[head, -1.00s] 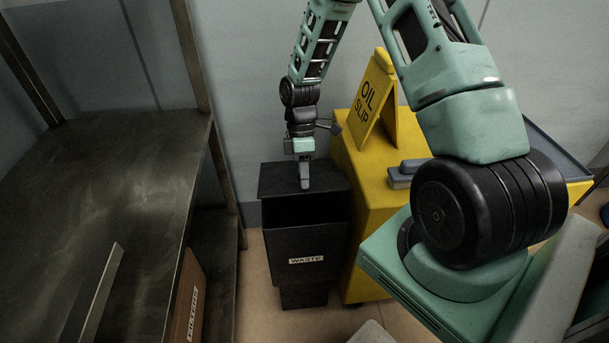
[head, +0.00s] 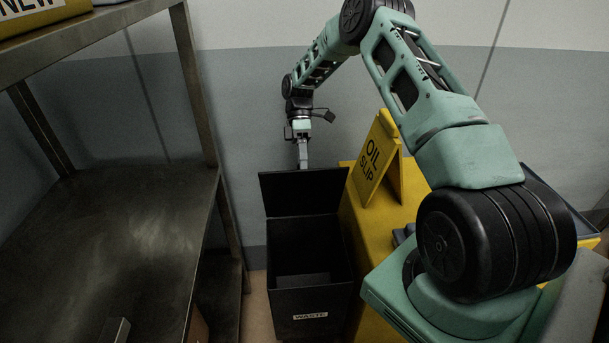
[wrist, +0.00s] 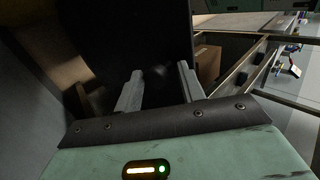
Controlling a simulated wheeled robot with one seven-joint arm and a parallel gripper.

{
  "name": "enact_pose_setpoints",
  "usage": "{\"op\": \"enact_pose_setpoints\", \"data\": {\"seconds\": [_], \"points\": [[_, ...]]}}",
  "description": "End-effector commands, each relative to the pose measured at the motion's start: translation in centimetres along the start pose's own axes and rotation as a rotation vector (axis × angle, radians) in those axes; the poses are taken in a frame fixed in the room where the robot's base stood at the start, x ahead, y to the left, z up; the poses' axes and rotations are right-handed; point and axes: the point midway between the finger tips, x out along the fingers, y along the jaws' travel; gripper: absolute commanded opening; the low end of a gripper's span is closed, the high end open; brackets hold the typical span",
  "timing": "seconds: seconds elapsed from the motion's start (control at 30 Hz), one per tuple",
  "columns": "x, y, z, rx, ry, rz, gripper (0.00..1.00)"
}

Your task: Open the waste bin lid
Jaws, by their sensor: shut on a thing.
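The black waste bin (head: 309,290) with its WASTE label stands on the floor between the shelf and the yellow cabinet. Its lid (head: 305,192) is raised, standing up steeply at the back, and the dark inside of the bin shows. My gripper (head: 303,163) is at the lid's upper edge, shut on the lid. In the wrist view the two grey fingers (wrist: 158,82) are spaced apart against a dark panel, the lid (wrist: 130,35). The exact grip point is hidden.
A metal shelf unit (head: 110,225) stands close on the left. A yellow cabinet (head: 385,215) with an OIL SLIP sign (head: 376,160) stands close on the right. The wall (head: 240,110) is behind the bin.

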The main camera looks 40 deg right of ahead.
Motion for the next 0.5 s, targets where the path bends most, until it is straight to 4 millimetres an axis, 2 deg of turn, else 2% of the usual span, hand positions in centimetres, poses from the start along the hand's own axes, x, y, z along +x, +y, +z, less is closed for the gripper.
{"op": "enact_pose_setpoints", "data": {"seconds": [0.03,0.1,0.3,0.5], "points": [[0.4,2.0,0.2,0.007,0.002,0.026,0.0],[-0.1,2.8,0.2,0.008,0.001,0.026,0.01],[-1.3,4.4,0.3,0.01,-0.002,0.024,0.08],[-1.9,5.1,0.4,0.01,-0.004,0.02,0.12]]}}
